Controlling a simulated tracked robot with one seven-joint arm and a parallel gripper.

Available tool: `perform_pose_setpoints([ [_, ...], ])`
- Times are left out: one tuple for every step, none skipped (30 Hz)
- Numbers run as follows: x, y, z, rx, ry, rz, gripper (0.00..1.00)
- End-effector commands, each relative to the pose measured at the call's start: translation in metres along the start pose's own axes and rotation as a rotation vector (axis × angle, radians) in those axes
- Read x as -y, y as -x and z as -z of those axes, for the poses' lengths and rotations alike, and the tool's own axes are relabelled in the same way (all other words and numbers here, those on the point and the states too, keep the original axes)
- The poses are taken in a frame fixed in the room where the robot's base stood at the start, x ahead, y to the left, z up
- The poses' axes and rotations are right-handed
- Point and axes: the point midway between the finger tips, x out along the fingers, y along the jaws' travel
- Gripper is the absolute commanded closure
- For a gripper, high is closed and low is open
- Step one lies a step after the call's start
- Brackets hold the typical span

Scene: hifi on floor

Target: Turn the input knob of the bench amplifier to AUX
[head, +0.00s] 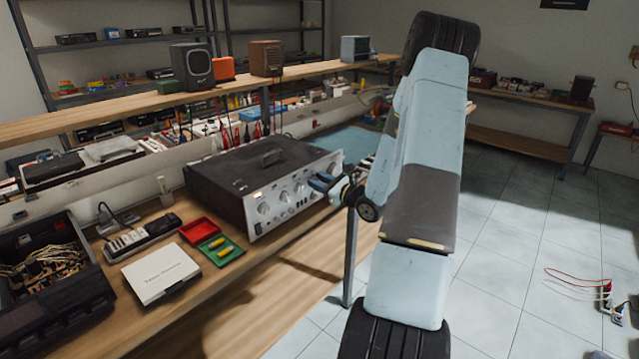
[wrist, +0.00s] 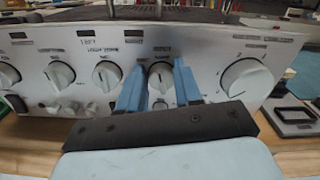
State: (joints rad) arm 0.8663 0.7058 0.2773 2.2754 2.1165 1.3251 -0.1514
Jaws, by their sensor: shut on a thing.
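The bench amplifier (head: 270,180) is a dark box with a silver front, standing on the wooden bench. Its front panel (wrist: 200,50) fills the wrist view, with a row of white knobs. My gripper (head: 322,183) reaches the right part of that front. The small panel lettering is too blurred to read, so I cannot tell the knob's setting.
A red tray (head: 199,230) and a green tray (head: 222,250) sit left of the amplifier, near a white box (head: 161,273). An opened device (head: 50,270) with wires stands further left. Tiled floor (head: 510,270) on the right is mostly clear.

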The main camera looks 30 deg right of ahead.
Motion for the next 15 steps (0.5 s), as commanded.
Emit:
perform_pose_setpoints([
  [0.0003, 0.0003, 0.0006, -0.002, -0.045, -0.001, 0.97],
  [0.0006, 0.0002, 0.0006, -0.002, -0.073, -0.001, 0.97],
  [0.0011, 0.0002, 0.0007, -0.002, -0.111, -0.001, 0.97],
  [0.0015, 0.0002, 0.0007, -0.002, -0.14, 0.0, 0.97],
  [0.0019, 0.0002, 0.0008, -0.002, -0.168, 0.0, 0.97],
  [0.0024, 0.0003, 0.0009, -0.002, -0.206, 0.0, 0.97],
  [0.0028, 0.0003, 0.001, -0.002, -0.235, 0.0, 0.97],
  [0.0031, 0.0003, 0.0011, -0.002, -0.263, 0.0, 0.97],
  [0.0037, 0.0004, 0.0013, -0.002, -0.301, 0.0, 0.97],
  [0.0041, 0.0004, 0.0014, -0.002, -0.329, 0.001, 0.97],
  [0.0045, 0.0005, 0.0016, -0.002, -0.358, 0.001, 0.97],
  [0.005, 0.0005, 0.0018, -0.002, -0.396, 0.001, 0.97],
  [0.0054, 0.0006, 0.002, -0.002, -0.424, 0.001, 0.97],
  [0.0058, 0.0006, 0.0022, -0.002, -0.453, 0.002, 0.97],
  [0.0063, 0.0007, 0.0024, -0.002, -0.491, 0.002, 0.97],
])
